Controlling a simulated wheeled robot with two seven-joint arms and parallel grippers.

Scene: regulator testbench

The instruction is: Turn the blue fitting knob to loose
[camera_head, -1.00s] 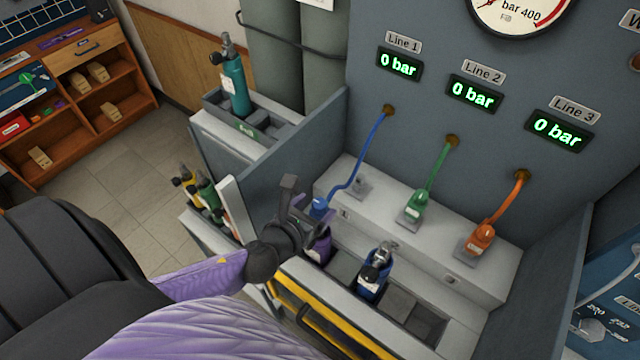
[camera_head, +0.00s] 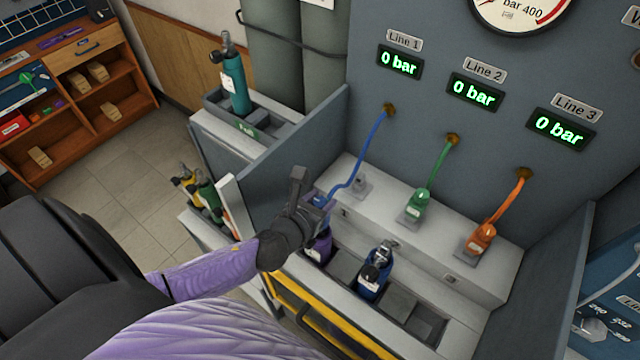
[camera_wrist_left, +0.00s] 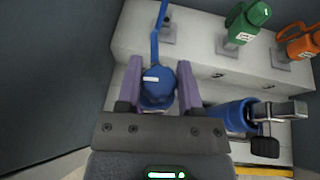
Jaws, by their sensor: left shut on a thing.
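The blue fitting knob (camera_wrist_left: 158,84) has a white label mark and shows between the two purple fingers of my left gripper (camera_wrist_left: 161,80) in the left wrist view. The fingers are shut on it from both sides. A blue hose (camera_head: 362,158) runs from the fitting up to the panel under Line 1. My right gripper is not in view.
A blue cylinder (camera_head: 374,274) stands in the bench slot to the right. Green (camera_head: 418,205) and orange (camera_head: 481,239) fittings sit on the white ledge. A grey partition (camera_head: 290,165) stands close on the left. The Line 1 display (camera_head: 400,62) reads 0 bar.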

